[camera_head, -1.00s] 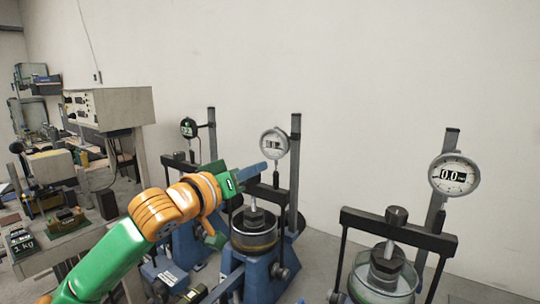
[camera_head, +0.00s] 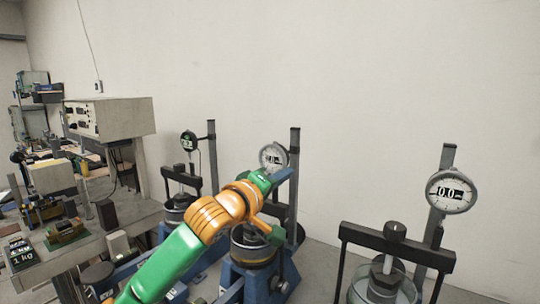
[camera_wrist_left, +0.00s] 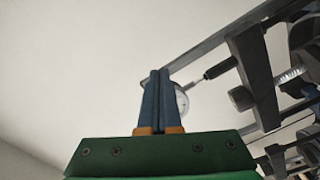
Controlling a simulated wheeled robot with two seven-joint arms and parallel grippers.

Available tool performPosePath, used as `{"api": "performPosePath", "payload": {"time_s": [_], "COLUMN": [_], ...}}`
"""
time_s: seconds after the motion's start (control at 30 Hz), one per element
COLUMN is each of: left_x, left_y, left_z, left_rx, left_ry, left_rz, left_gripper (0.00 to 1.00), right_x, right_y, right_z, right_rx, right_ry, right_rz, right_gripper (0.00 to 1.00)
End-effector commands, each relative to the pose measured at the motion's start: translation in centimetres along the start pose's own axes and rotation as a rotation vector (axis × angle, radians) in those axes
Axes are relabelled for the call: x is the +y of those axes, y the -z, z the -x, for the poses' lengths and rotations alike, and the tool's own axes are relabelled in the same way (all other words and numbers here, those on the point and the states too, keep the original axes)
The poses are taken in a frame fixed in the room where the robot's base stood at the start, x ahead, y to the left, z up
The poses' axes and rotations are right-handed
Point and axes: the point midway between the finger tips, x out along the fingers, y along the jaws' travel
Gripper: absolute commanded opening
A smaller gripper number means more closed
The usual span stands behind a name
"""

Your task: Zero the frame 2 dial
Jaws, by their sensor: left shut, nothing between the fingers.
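Three lever frames with dials stand in a row along the wall. The middle frame's round white dial (camera_head: 272,155) is partly covered at its lower right by my left gripper (camera_head: 287,173), and its reading is too small to tell. The left gripper's blue fingers are shut and empty, raised at the dial. In the left wrist view the closed fingers (camera_wrist_left: 158,76) point up, and part of the dial (camera_wrist_left: 182,98) shows just behind them on the right. I cannot tell whether they touch. My right gripper is out of view.
The left frame has a dark dial (camera_head: 189,141). The middle frame's upright post (camera_head: 294,150) stands close beside my fingers. A bench with a grey box (camera_head: 110,117) and weights is at left. Bare wall lies behind.

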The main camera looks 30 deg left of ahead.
Motion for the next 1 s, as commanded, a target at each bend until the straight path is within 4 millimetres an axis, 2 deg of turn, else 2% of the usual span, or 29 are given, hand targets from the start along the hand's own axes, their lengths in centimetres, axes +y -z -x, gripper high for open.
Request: {"api": "performPosePath", "payload": {"time_s": [1.0], "left_x": [-0.08], "left_y": [0.88], "left_z": [0.02], "left_rx": [0.000], "left_ry": [0.001], "left_rz": [0.000], "left_gripper": [0.00], "right_x": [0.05], "right_y": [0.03], "right_z": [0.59], "right_rx": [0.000], "right_ry": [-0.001], "right_rz": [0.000], "right_gripper": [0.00]}}
